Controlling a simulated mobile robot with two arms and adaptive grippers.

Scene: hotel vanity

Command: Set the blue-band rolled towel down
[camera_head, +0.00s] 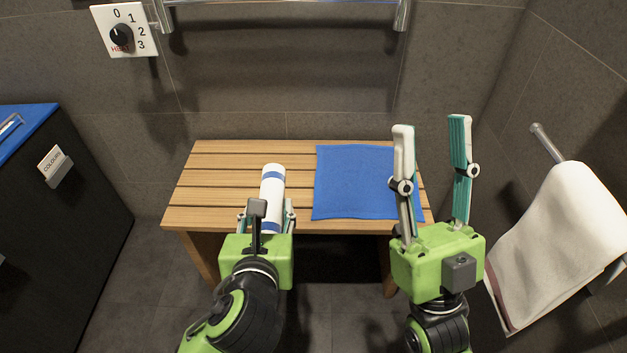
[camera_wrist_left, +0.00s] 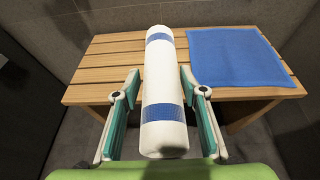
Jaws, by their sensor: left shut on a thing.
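The blue-band rolled towel (camera_head: 272,190) is a white roll with a blue band near each end. My left gripper (camera_head: 267,215) is shut on it, with one finger on each side of its near part. In the left wrist view the towel (camera_wrist_left: 162,82) points away from my left gripper (camera_wrist_left: 158,90), over the front of the slatted wooden bench (camera_head: 215,190). I cannot tell whether the towel touches the slats. My right gripper (camera_head: 432,160) is open and empty, with its fingers pointing up at the bench's right end.
A blue mat (camera_head: 352,182) lies flat on the right part of the bench; the left slats are bare. A heat dial (camera_head: 122,33) and a rail are on the back wall. A black cabinet (camera_head: 70,200) stands left. A white towel (camera_head: 555,240) hangs from a bar at right.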

